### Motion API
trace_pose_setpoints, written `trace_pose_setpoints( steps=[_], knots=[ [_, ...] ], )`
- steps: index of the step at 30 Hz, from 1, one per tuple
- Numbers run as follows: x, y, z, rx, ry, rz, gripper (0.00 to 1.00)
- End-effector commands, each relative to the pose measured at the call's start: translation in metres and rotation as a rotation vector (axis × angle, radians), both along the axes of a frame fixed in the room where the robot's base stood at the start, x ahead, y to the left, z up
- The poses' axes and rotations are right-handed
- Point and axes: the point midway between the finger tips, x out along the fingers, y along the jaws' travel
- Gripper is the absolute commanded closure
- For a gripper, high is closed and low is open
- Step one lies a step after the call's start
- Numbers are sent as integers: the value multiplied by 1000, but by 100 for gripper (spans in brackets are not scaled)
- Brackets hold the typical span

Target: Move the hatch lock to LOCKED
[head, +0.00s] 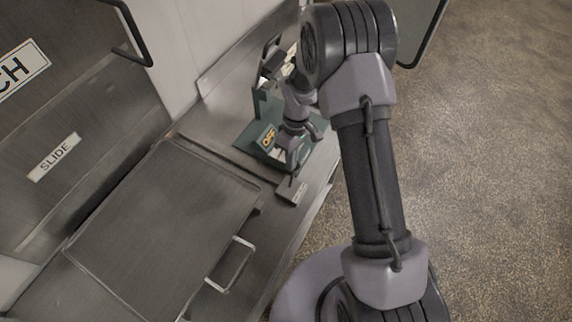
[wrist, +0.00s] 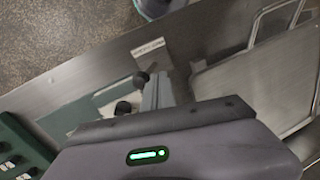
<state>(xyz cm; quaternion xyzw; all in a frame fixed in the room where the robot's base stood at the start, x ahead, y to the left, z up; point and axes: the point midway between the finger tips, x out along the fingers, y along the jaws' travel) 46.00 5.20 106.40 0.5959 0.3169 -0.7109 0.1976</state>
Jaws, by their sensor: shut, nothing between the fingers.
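My gripper (head: 290,166) points down above the right end of the steel counter. It is shut and empty. Its grey fingers also show in the wrist view (wrist: 158,92). Just beyond the fingertips is a small light plate (head: 291,190) with a dark piece at its upper edge. This plate, with small unreadable lettering, also shows in the wrist view (wrist: 152,50); it may be the hatch lock's label. A dark knob (wrist: 140,79) lies close to the fingers there; I cannot tell whether they touch. The lock's position cannot be read.
A green machine (head: 249,141) with a yellow-lettered tag stands behind my gripper. A flat steel panel (head: 160,225) with a wire handle (head: 236,264) lies to the left. A SLIDE sign (head: 54,158) is on the left steel face. Speckled floor (head: 490,140) is open at right.

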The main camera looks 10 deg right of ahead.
Motion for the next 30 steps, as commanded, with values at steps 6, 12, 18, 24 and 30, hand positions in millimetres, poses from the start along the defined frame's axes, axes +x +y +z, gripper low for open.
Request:
trace_pose_setpoints(
  steps=[6,12,18,24,30],
  knots=[
    [11,-8,-5,-1,-1,0,100],
    [16,-12,-7,-2,-3,2,100],
    [19,-14,-8,-4,-6,3,100],
    [20,-15,-8,-4,-10,5,100],
    [20,-16,-7,-6,-11,5,100]
  ],
)
